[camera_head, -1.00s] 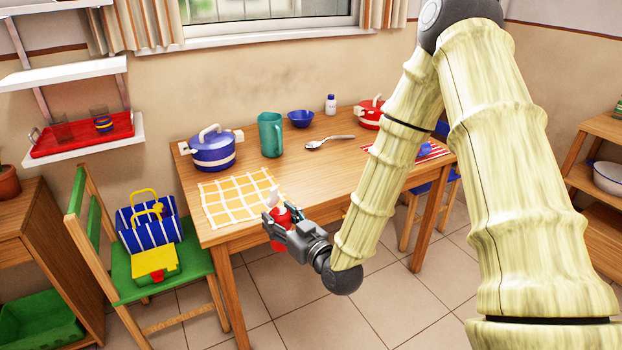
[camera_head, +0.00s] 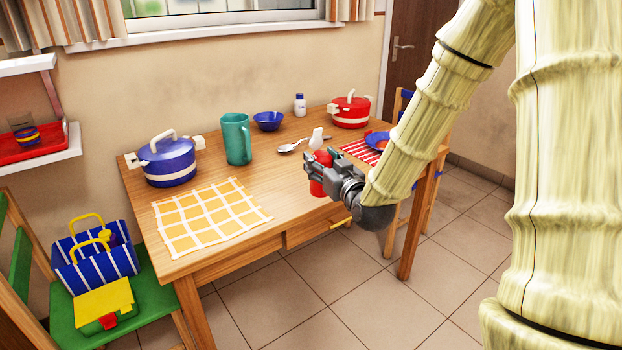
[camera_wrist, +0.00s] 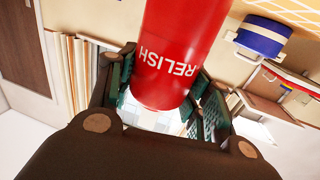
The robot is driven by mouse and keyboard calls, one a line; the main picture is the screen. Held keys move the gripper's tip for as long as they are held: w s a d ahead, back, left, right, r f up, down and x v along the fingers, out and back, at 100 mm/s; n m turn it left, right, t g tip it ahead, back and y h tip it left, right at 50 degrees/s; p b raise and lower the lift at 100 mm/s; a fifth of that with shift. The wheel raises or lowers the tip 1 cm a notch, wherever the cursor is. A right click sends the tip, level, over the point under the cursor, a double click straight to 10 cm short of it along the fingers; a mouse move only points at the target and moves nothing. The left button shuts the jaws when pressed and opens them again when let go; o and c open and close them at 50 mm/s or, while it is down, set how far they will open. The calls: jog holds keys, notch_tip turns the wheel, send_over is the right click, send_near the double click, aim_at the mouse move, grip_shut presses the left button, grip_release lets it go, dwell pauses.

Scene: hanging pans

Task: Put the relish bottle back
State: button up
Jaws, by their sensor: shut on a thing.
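The relish bottle (camera_wrist: 175,60) is red with white lettering and is held between the fingers of my gripper (camera_wrist: 165,95) in the wrist view. The gripper and bottle are at the front edge of the wooden table (camera_head: 270,212), right of the yellow checked cloth. I cannot tell the bottle's height above the tabletop. The gripper covers part of the bottle.
A green chair (camera_head: 140,310) holding a striped basket (camera_head: 95,258) stands at left.

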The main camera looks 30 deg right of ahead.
jog(key=shift+w+d+f+b, duration=0.25)
jog(key=shift+w+d+f, duration=0.8)
jog(key=shift+w, duration=1.3)
jog(key=shift+w+d+f+b, duration=0.25)
jog(key=shift+w+d+f, duration=0.3)
jog(key=shift+w+d, duration=1.4)
jog(key=shift+w+d+f+b, duration=0.25)
jog(key=shift+w+d+f, duration=0.6)
jog(key=shift+w, duration=1.9)
jog(key=shift+f, duration=0.1)
jog(key=o, duration=1.2)
jog(key=shift+c, duration=0.2)
jog(key=shift+s, duration=0.1)
jog(key=s, duration=0.4)
jog(key=s+a, duration=0.1)
jog(key=s, duration=0.6)
jog(key=shift+s+a+p, duration=0.2)
jog(key=shift+s+p, duration=0.2)
